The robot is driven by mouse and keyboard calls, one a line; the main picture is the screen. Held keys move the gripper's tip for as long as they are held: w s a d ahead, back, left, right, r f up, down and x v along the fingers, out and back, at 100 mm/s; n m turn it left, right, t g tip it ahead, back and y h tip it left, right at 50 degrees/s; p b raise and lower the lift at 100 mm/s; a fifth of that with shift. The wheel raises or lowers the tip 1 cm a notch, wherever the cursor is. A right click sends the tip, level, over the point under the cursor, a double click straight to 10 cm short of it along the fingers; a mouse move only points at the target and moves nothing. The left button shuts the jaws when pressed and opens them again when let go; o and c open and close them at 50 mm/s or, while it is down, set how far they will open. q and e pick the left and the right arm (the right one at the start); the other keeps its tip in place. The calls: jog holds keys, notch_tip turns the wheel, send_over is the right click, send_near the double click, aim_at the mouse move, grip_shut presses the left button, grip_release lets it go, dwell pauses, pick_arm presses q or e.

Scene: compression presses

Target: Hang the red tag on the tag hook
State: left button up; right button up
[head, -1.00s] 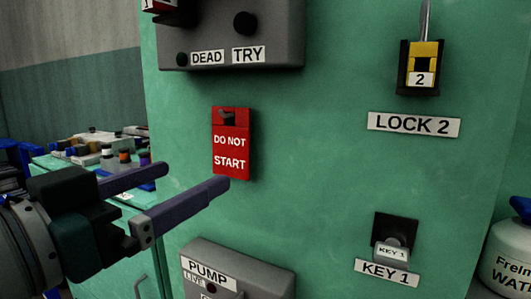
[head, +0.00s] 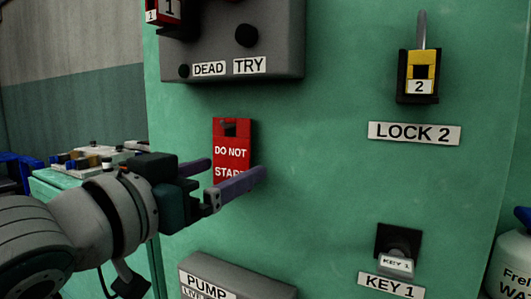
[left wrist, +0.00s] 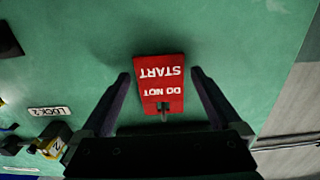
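The red tag (head: 233,152), lettered DO NOT START, hangs upright and flat against the green panel. A small dark hook (head: 229,129) shows at the slot in its upper end. In the left wrist view the tag (left wrist: 161,78) appears upside down, with the hook (left wrist: 164,114) at its lower end. My left gripper (head: 234,168) is open, its fingers on either side of the tag's lower part. In the left wrist view gaps show between the tag and both fingers, so it is not gripped. One finger hides part of the word START in the head view. My right gripper is not in view.
A grey DEAD/TRY box (head: 235,40) sticks out above the tag and a grey PUMP box (head: 235,278) below it. To the right are a yellow lock (head: 418,75) over the LOCK 2 label and a KEY 1 key (head: 397,262). The panel between is clear.

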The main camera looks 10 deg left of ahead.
pick_arm(q)
jog(key=c, duration=0.8)
jog(key=shift+r+p, duration=0.6)
jog(key=shift+p, duration=0.2)
jog(key=shift+s+a, duration=0.1)
jog(key=shift+s, duration=0.05)
jog(key=shift+p+v, duration=1.25)
jog(key=shift+v, duration=1.05)
jog(key=shift+s, duration=0.1)
jog(key=shift+p+v, duration=1)
jog(key=shift+v, duration=1.45)
